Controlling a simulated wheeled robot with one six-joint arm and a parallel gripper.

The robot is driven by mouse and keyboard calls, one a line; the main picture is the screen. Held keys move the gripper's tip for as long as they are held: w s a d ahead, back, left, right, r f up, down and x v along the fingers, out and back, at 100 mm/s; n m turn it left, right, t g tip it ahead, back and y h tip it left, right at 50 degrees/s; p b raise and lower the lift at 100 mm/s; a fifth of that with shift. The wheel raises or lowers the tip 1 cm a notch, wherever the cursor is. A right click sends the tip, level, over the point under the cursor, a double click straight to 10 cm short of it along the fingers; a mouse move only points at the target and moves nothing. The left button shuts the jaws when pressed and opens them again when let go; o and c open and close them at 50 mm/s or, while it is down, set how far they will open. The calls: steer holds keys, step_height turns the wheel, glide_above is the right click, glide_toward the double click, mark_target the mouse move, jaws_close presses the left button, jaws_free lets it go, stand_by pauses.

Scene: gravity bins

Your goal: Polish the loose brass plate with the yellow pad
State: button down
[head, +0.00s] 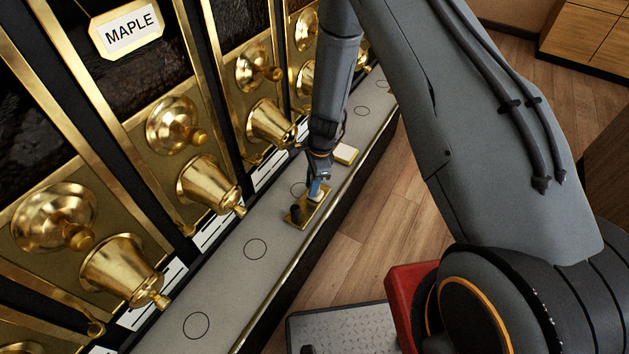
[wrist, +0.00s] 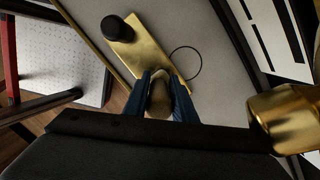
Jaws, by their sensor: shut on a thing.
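The loose brass plate (head: 303,215) lies flat on the grey ledge in the head view. It also shows in the wrist view (wrist: 146,50). A short black cylinder (wrist: 116,27) stands at one end of it. A cream-topped block with yellow sides (head: 346,153) lies apart, farther along the ledge.
Brass hoppers with knobs (head: 208,184) line the wall left of the ledge and stick out close to it. The grey ledge (head: 240,275) has drawn circles and free room towards the front. A brass rail (head: 275,290) edges it on the right. Below is a wooden floor.

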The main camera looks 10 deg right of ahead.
steer(key=shift+s+a, duration=0.1)
steer(key=shift+s, duration=0.05)
stand_by(0.3)
steer(key=shift+w+d+f+b, duration=0.1)
steer(key=shift+w+d+b, duration=0.3)
steer(key=shift+w+d, duration=0.45)
steer(key=shift+w+d+b, duration=0.4)
steer(key=shift+w+d, duration=0.2)
steer(key=shift+w, duration=0.4)
steer(key=shift+r+p, duration=0.45)
steer(key=shift+r, duration=0.4)
step_height(320, 180, up, 5)
steer(key=p, duration=0.2)
steer(key=shift+p, duration=0.4)
